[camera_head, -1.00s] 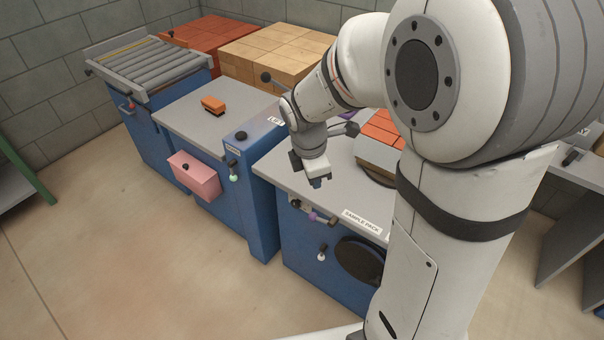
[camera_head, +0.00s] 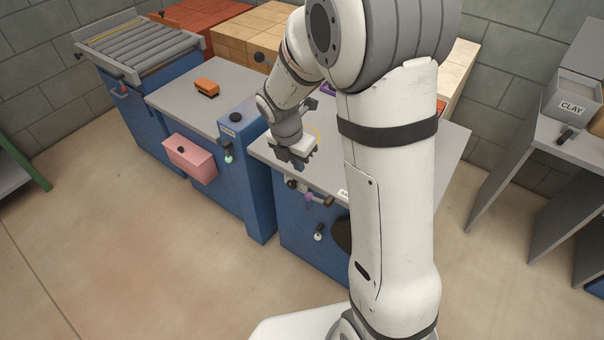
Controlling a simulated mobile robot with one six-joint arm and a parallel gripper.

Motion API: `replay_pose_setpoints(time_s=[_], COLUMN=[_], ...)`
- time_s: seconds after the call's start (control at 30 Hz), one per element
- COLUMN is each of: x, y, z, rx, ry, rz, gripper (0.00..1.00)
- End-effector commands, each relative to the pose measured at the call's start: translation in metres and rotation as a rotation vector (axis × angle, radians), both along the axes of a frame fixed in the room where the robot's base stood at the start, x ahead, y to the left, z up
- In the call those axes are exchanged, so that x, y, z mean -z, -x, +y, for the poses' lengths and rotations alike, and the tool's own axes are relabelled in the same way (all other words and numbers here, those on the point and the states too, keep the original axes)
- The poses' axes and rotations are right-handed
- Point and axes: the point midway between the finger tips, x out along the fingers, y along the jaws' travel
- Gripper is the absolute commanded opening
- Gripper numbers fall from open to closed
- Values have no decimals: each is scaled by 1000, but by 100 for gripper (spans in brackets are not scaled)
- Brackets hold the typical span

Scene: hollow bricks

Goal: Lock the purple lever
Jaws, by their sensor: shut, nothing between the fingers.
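The purple lever (camera_head: 309,197) is on the front of the right blue cabinet (camera_head: 300,228), just below the edge of its grey top. It is small in view, and I cannot tell its exact angle. My gripper (camera_head: 298,165) is shut and empty. It points down over the front edge of the grey top, above and slightly left of the purple lever, apart from it.
A lever with a white knob (camera_head: 319,232) sits lower on the same cabinet. To the left are a pink box (camera_head: 190,158), a lever with a pale green tip (camera_head: 228,155) and an orange block (camera_head: 206,87). Open floor lies in front.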

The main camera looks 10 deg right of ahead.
Motion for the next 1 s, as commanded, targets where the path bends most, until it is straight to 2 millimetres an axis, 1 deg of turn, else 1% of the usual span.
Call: replay_pose_setpoints(time_s=[0.3,0.5,0.6,0.7,0.83,1.0], x=[65,102,114,122,126,126], y=[-3,-6,-7,-8,-9,-9], z=[-13,-21,-23,-25,-26,-26], rx=[1,2,1,1,0,0], ry=[1,1,0,1,-1,0], rz=[6,5,3,2,1,0], gripper=[0,0,0,0,0,0])
